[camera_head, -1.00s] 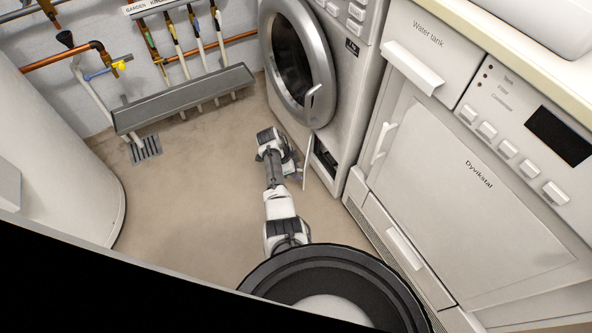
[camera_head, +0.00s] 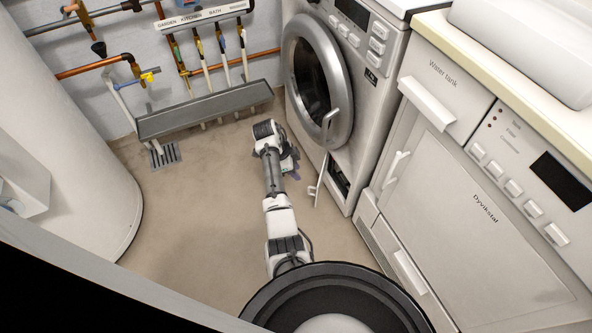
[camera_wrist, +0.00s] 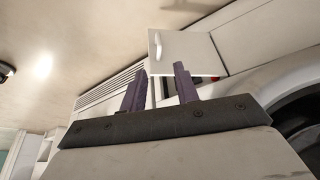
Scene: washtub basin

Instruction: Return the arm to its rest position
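My arm (camera_head: 273,175) reaches forward over the floor in the head view. My gripper is mostly hidden behind the arm's far end there, left of the washing machine's open lower flap. In the wrist view, my gripper (camera_wrist: 160,88) shows two purple fingers standing apart, with nothing seen between them. The small white flap (camera_head: 319,185) hangs open at the foot of the front-loading washing machine (camera_head: 364,100), beside a dark opening (camera_head: 339,178). In the wrist view, a white panel with a handle, apparently this flap (camera_wrist: 188,52), lies beyond the fingers; contact is not visible.
The washing machine's round door (camera_head: 318,82) is beside the arm. A second white appliance (camera_head: 465,200) stands at right, a white cylinder (camera_head: 75,150) at left. A grey trough (camera_head: 205,110) runs below pipes at the back. Floor (camera_head: 200,205) left of the arm is clear.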

